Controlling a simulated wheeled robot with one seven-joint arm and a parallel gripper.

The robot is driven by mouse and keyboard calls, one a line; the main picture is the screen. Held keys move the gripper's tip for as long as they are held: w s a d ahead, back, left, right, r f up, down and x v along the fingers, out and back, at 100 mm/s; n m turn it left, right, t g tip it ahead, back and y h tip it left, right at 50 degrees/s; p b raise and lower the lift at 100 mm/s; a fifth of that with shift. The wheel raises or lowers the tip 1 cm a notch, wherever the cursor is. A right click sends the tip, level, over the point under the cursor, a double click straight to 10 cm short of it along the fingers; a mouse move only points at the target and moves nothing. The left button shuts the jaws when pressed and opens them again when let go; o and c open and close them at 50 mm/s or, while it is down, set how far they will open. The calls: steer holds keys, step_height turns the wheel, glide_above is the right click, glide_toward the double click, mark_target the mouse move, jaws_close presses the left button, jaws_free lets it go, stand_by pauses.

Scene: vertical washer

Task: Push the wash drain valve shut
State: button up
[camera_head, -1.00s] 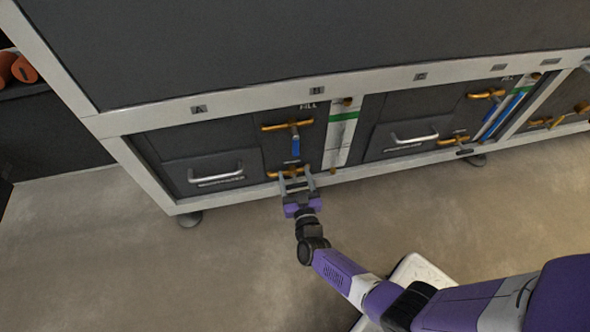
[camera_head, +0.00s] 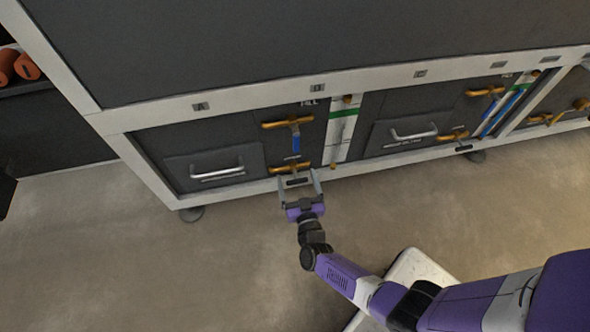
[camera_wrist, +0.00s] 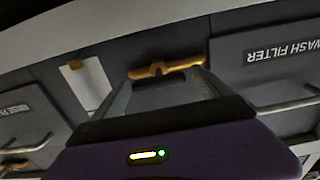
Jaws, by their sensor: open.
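The wash drain valve (camera_head: 285,168) is the lower brass valve on the washer's left front bay, under the upper valve with the blue handle. A short dark piece shows just below it, between my fingers; I cannot tell whether this is its handle. In the wrist view the brass valve (camera_wrist: 167,70) lies crosswise beyond my fingers, and no handle can be made out clearly. My gripper (camera_head: 299,176) is open and empty, low in front of the valve, its fingertips near the washer's bottom rail. The fingers (camera_wrist: 163,88) also show in the wrist view.
The upper brass valve with a blue handle (camera_head: 296,142) is above. A drawer with a silver handle (camera_head: 217,174) is to the left, and a white gauge strip (camera_head: 341,132) to the right. A second bay has similar valves. The floor (camera_head: 170,270) in front is clear.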

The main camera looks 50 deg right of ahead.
mark_target(298, 182)
steer(key=shift+p+v, duration=0.5)
steer(key=shift+v, duration=1.65)
